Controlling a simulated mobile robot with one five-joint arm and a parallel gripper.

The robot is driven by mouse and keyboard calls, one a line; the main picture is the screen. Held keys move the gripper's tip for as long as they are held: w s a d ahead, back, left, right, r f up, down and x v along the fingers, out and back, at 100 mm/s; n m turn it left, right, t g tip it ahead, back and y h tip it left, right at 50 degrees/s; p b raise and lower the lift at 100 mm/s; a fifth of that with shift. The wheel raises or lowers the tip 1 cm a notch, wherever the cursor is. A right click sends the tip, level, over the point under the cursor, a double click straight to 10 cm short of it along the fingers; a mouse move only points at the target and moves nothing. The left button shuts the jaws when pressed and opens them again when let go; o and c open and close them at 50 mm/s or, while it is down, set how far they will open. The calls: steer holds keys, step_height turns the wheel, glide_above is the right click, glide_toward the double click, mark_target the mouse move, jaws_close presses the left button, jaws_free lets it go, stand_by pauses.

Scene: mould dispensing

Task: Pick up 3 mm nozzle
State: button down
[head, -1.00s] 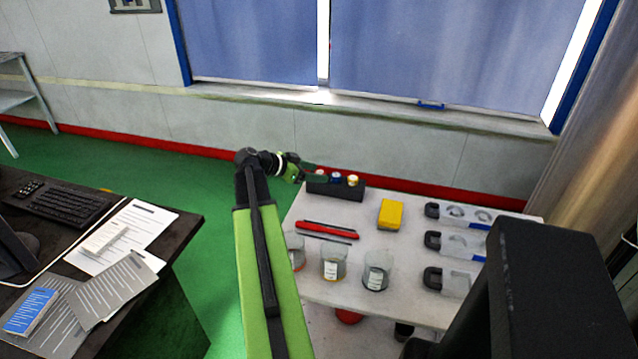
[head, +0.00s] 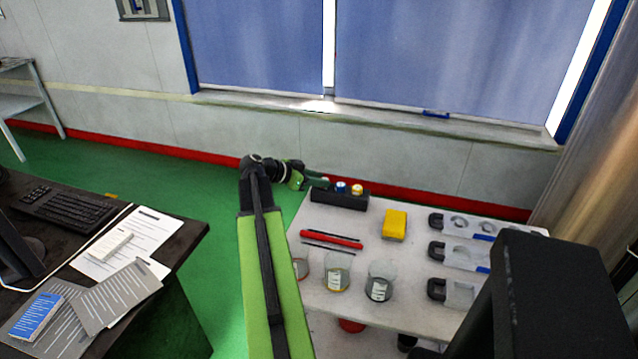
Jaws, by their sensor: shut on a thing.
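A dark nozzle rack (head: 339,201) stands at the back left of the white table. A blue-topped nozzle (head: 341,187) and a yellow-topped nozzle (head: 357,190) stand in it. My gripper (head: 318,183) reaches in from the left at the rack's left end, just left of the blue-topped nozzle. It is shut on the leftmost, red-topped nozzle (head: 324,181), of which only a small bit shows at the fingertips. I cannot tell whether that nozzle is still in its slot or lifted. No size marks can be read.
On the table are a yellow block (head: 395,225), a red tool (head: 331,239) with thin dark rods, several clear beakers (head: 381,281) in front and several clamp-like holders (head: 460,255) at the right. A dark desk (head: 175,245) stands left of my arm.

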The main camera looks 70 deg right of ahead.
step_height(320, 180, up, 10)
steer(key=p, duration=0.8)
steer(key=shift+f+p, duration=0.2)
steer(key=shift+p, duration=0.15)
